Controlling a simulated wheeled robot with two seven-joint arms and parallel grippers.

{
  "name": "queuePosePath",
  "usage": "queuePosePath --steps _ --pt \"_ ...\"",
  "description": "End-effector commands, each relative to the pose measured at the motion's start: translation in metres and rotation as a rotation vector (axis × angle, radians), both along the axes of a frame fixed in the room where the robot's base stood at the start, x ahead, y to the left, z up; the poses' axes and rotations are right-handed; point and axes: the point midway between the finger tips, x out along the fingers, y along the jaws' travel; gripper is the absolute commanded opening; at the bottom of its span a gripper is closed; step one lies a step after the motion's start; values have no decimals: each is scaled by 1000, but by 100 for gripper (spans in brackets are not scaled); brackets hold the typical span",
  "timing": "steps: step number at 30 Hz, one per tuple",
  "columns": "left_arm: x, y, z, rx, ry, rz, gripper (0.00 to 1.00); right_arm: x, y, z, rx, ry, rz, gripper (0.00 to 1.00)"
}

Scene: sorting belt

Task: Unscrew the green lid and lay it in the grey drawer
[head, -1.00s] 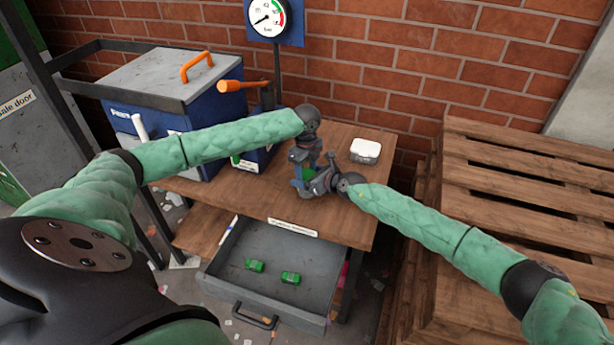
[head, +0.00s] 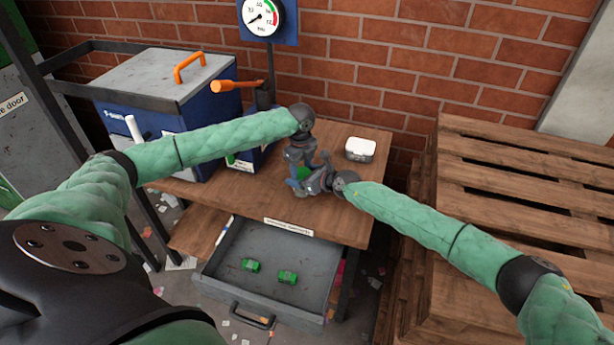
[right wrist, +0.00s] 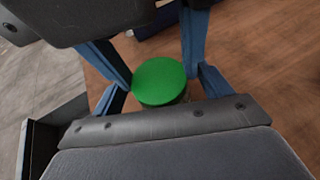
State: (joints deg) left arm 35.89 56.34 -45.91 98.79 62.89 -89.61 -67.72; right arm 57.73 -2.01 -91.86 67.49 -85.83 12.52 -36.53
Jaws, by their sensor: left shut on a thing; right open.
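The green lid (right wrist: 159,81) sits between blue fingers in the right wrist view, on top of a jar (right wrist: 180,99) that barely shows under its rim. In the head view only a bit of the lid (head: 303,174) shows among the grippers. My left gripper (head: 300,165) reaches in from behind and is shut on the jar, which is mostly hidden. My right gripper (head: 302,181) is open around the lid, close to it; I cannot tell whether a finger touches it. The grey drawer (head: 322,262) is pulled open below the table top, with two small green pieces inside.
A blue machine (head: 178,115) with orange handles stands at the left, a gauge (head: 262,17) behind. Wooden pallets (head: 500,205) are stacked at the right. Most of the drawer floor is bare.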

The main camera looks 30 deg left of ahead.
Motion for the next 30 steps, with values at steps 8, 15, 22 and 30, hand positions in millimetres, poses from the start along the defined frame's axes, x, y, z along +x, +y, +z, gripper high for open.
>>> queuePosePath --steps 8,15,22,30 --pt "0 0 0 0 0 0 29 -2 -24 10 -2 -4 1 77" --pt "0 0 0 0 0 0 29 -9 -58 25 0 -3 1 77" --pt "0 0 0 0 0 0 29 -14 -88 36 0 1 0 77" --pt "0 0 0 0 0 0 29 -17 -107 44 -1 1 0 77"
